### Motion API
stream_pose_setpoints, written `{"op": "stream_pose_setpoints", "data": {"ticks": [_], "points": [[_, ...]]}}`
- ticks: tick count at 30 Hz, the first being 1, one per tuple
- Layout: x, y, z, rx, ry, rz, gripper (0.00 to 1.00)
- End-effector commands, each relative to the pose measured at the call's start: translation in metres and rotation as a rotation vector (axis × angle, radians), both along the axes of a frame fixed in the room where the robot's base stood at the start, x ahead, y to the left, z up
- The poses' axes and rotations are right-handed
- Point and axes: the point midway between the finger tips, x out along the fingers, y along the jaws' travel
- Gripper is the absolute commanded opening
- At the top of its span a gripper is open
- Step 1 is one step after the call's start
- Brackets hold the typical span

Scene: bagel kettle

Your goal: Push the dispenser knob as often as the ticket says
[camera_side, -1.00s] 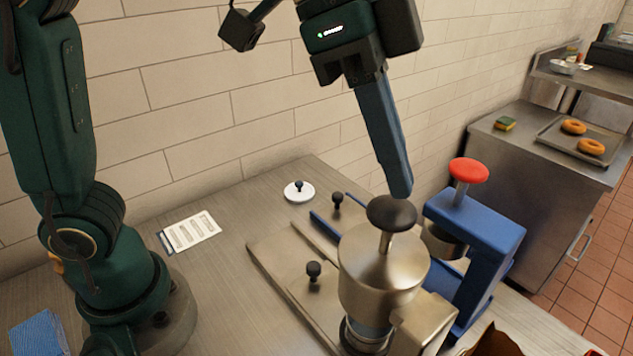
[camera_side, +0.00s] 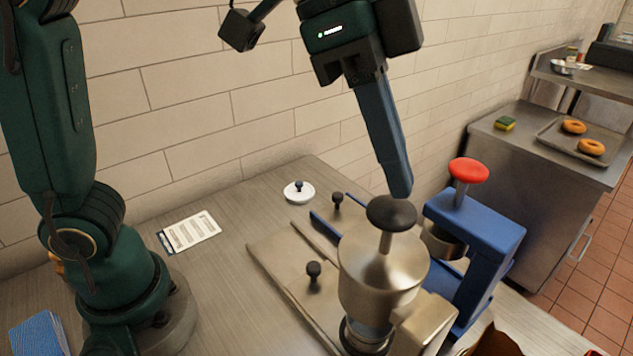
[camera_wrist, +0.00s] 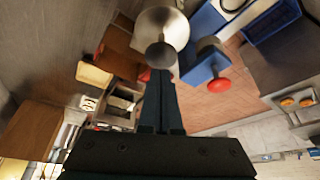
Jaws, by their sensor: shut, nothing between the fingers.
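My gripper (camera_side: 399,192) is shut and empty, its long blue fingers pointing down. Its tips are just above or at the black knob (camera_side: 391,213) on the steel dispenser (camera_side: 380,265); whether they touch it I cannot tell. In the wrist view the closed fingers (camera_wrist: 160,76) reach toward the black knob (camera_wrist: 161,55) on the steel pot. A white ticket (camera_side: 193,232) lies flat on the counter near my base; its marks are too small to read. A second, blue dispenser (camera_side: 495,230) with a red knob (camera_side: 469,171) stands to the right.
A steel plate (camera_side: 270,262) with a small black knob (camera_side: 313,270) lies left of the dispenser. A white disc (camera_side: 299,194) with a black knob sits near the wall. A blue cloth (camera_side: 38,335) is at lower left. A tray (camera_side: 556,135) of bagels is on the far counter.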

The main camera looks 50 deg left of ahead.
Motion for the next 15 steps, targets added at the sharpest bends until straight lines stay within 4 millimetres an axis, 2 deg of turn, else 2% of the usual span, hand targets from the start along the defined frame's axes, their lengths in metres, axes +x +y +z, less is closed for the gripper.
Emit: {"op": "stream_pose_setpoints", "data": {"ticks": [8, 15], "points": [[0.0, 0.0, -0.001, 0.001, 0.001, 0.0, 0.0], [0.0, 0.0, -0.01, 0.0, 0.001, 0.0, 0.0]]}}
